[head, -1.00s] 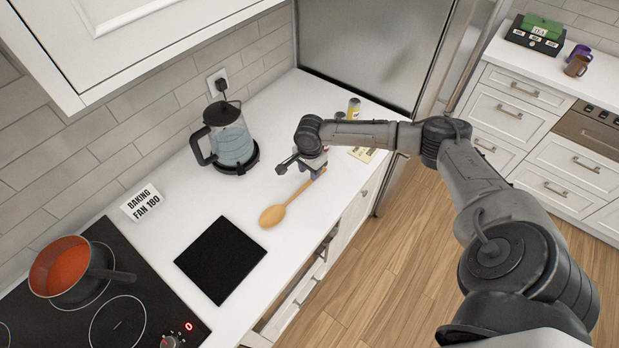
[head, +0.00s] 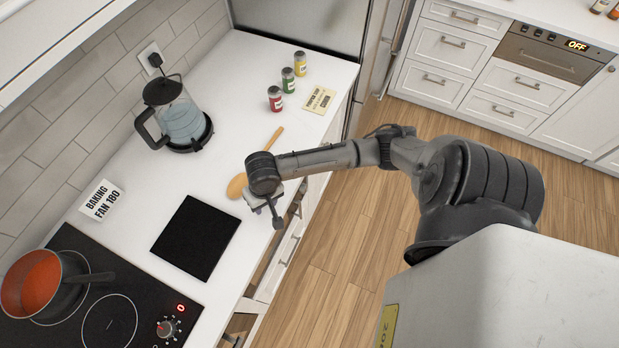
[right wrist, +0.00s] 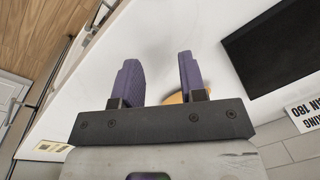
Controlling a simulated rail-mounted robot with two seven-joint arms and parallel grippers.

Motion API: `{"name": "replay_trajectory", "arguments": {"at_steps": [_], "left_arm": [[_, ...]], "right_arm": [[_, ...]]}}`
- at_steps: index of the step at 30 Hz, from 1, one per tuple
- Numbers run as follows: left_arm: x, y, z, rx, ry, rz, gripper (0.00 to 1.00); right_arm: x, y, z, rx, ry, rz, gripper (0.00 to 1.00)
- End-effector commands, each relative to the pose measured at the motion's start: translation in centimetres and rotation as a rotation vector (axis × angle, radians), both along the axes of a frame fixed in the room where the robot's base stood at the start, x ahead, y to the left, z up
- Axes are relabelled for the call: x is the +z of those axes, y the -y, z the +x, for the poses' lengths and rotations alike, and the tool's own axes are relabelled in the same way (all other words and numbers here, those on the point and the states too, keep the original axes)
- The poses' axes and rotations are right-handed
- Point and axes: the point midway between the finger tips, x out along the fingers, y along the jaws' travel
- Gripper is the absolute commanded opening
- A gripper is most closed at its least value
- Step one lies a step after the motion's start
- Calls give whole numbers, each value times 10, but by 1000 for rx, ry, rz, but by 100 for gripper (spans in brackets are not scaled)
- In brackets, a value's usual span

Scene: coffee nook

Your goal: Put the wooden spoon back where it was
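The wooden spoon (head: 236,187) lies on the white counter (head: 215,165), between the kettle and the front edge. Its bowl is toward the black mat and its handle points toward the jars. My right gripper (head: 268,200) is beside the bowl, near the counter's front edge, and hides part of the spoon. In the right wrist view its two purple fingers (right wrist: 157,68) are apart with nothing between them. Part of the spoon (right wrist: 175,98) shows behind the right-hand finger, below it. My left gripper is not in view.
A glass kettle (head: 180,118) stands on its base by the wall. Several small jars (head: 287,82) and a paper card (head: 319,99) are at the far end. A black mat (head: 195,238), a sign (head: 103,199) and a hob with a red pot (head: 40,285) are nearer.

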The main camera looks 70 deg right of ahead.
Motion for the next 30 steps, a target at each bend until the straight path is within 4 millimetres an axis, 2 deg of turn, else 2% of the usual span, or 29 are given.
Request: {"name": "replay_trajectory", "arguments": {"at_steps": [1, 3, 6, 9, 15, 18, 23, 30], "left_arm": [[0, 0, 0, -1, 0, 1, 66], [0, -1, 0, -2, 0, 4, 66], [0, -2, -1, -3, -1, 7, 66], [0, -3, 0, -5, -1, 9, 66], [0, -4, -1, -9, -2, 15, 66], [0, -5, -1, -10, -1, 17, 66], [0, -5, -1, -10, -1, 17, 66], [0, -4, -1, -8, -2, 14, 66]], "right_arm": [[-8, -29, -21, 117, 34, 24, 38], [-10, -52, -41, 263, 93, 25, 38], [-8, -76, -70, 423, 170, 8, 38], [-2, -89, -98, 549, 231, -36, 38], [12, -86, -142, 700, 267, -155, 38], [17, -81, -155, 740, 259, -199, 38], [20, -77, -164, 768, 250, -231, 38], [20, -76, -164, 773, 250, -235, 38]]}}
